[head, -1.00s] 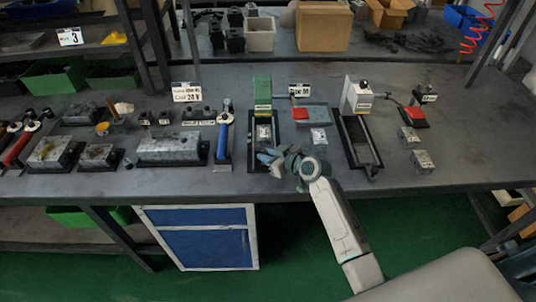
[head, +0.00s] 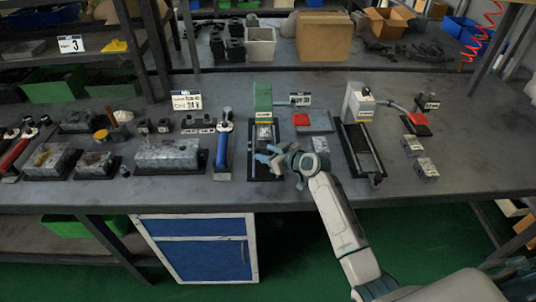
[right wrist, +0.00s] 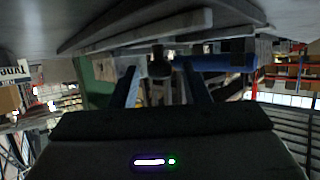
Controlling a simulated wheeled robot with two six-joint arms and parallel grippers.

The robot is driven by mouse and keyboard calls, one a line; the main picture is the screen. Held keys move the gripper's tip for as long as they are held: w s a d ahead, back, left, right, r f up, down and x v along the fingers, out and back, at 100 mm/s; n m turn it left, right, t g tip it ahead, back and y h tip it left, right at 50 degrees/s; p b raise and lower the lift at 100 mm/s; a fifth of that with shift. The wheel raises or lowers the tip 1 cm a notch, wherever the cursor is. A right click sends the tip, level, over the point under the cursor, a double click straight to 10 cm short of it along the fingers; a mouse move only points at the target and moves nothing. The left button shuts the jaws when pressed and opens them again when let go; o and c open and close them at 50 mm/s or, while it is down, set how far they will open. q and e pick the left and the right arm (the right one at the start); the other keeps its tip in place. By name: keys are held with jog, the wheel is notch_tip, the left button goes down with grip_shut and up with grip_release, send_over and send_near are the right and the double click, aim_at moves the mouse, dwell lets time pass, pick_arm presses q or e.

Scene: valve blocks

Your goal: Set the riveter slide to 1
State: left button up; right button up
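A green machine (head: 263,97) with a long black slide frame (head: 252,165) stands in the middle of the bench, a metal block (head: 264,134) in its frame. A similar white machine (head: 359,103) with a black frame (head: 364,150) stands to its right. I cannot read which is the riveter, nor any slide marks. My right gripper (head: 264,157) is over the front part of the green machine's frame. In the right wrist view its two fingers (right wrist: 161,88) are apart, with a dark knob (right wrist: 160,60) beyond and between them; contact cannot be told. My left gripper is out of view.
A blue-handled tool (head: 223,142) stands left of the green machine. A red button box (head: 302,120) and a metal block (head: 320,144) are close on its right. Two metal blocks (head: 427,169) lie further right. The bench front right is clear.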

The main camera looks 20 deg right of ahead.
jog(key=shift+s+d, duration=0.1)
jog(key=shift+s, duration=0.05)
jog(key=shift+s+d+r, duration=0.1)
jog(key=shift+s+d, duration=0.05)
jog(key=shift+s, duration=0.1)
jog(key=b+v, duration=0.2)
jog(key=v, duration=0.6)
jog(key=shift+s+d+r, duration=0.15)
jog(key=shift+s+d, duration=0.05)
jog(key=shift+s, duration=0.1)
jog(key=shift+s+d+r, duration=0.2)
jog(key=shift+s+r, duration=0.1)
jog(key=shift+s, duration=0.15)
